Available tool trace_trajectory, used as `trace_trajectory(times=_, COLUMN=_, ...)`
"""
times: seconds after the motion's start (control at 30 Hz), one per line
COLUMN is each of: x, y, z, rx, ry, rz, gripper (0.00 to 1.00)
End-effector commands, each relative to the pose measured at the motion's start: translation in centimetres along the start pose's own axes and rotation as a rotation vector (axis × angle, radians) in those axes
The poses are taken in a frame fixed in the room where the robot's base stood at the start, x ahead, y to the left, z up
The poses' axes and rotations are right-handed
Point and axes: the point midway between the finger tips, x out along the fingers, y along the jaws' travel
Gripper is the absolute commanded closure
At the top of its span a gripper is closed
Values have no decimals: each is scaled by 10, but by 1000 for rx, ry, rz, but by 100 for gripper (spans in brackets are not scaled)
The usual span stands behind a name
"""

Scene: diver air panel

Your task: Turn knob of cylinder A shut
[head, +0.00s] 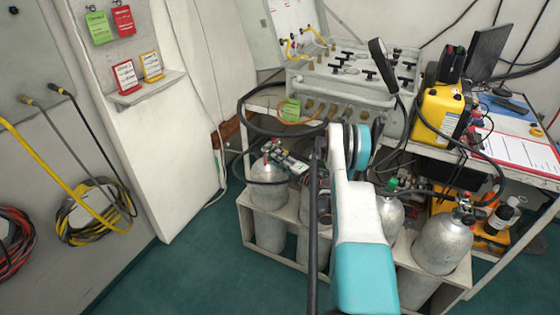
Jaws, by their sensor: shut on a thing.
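Several grey gas cylinders stand in a pale rack below the panel bench. The leftmost cylinder (267,194) has a valve with a small knob (268,147) on top. My gripper (280,154) is at this valve, reaching in from the right, and appears shut on the knob. The fingertips are small and the exact grip is hard to make out. My white and teal arm hides the middle cylinders in part. A cylinder (443,243) at the right end has a black valve and hose. I cannot read any letters on the cylinders.
The grey air panel (350,82) with several black T-handles stands on the bench above. Black hoses loop down close to my gripper. A yellow case (440,112) stands at the right. Green floor (205,262) is clear at the left front.

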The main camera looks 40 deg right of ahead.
Motion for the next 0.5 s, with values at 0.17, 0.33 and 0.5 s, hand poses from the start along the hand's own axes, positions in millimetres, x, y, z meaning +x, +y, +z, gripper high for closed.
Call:
trace_trajectory(times=0.17, x=0, y=-1, z=0, rx=0, ry=-1, rz=-1, gripper=91)
trace_trajectory(times=0.33, x=0, y=-1, z=0, rx=-1, ry=-1, rz=-1, gripper=58)
trace_trajectory(times=0.5, x=0, y=0, z=0, rx=-1, ry=-1, rz=-1, gripper=46)
